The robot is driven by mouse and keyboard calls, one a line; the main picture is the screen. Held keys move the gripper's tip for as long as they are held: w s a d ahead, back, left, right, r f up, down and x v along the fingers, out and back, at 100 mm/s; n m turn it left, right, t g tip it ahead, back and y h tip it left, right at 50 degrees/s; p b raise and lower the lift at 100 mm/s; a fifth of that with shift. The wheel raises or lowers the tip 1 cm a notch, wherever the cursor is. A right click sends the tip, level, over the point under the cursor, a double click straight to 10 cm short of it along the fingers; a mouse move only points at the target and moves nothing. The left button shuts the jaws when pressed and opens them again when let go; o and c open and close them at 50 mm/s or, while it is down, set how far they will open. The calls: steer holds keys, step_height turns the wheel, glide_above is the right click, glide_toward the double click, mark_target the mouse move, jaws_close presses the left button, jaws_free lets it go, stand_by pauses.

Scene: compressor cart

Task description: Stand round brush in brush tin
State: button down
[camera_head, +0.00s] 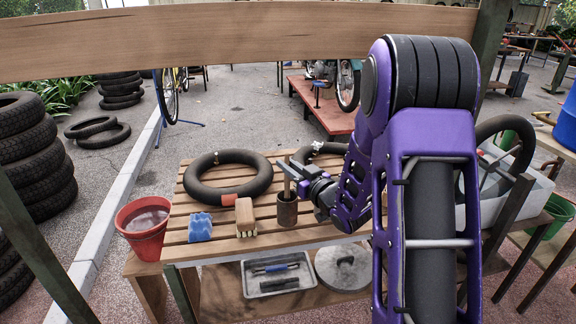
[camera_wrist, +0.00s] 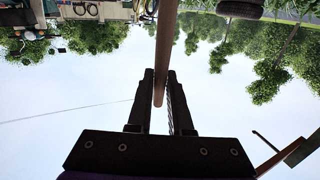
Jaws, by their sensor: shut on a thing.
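The brush tin (camera_head: 287,213) is a brown, rusty-looking cylinder standing upright on the slatted wooden table. The round brush shows as a thin, upright wooden handle (camera_head: 287,173) directly above the tin's mouth. My gripper (camera_head: 296,180) reaches in from the right and is shut on this handle. In the wrist view the brown handle (camera_wrist: 166,45) runs between the two dark fingers (camera_wrist: 162,88), its end just past them. The brush's lower end is hidden, and I cannot tell how deep it sits in the tin.
On the slatted table (camera_head: 222,252), a blue sponge (camera_head: 200,227) and a wooden block brush (camera_head: 245,216) lie left of the tin. A black inner tube (camera_head: 207,190) lies behind them. A red bucket (camera_head: 143,228) stands at the left. A tray (camera_head: 258,285) sits on the lower shelf.

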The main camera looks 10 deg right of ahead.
steer(key=c, duration=0.8)
jaws_free()
steer(key=shift+o, duration=0.2)
steer(key=shift+s, duration=0.1)
steer(key=p+v, duration=0.6)
steer(key=v, duration=1.1)
steer(key=shift+s+d, duration=0.1)
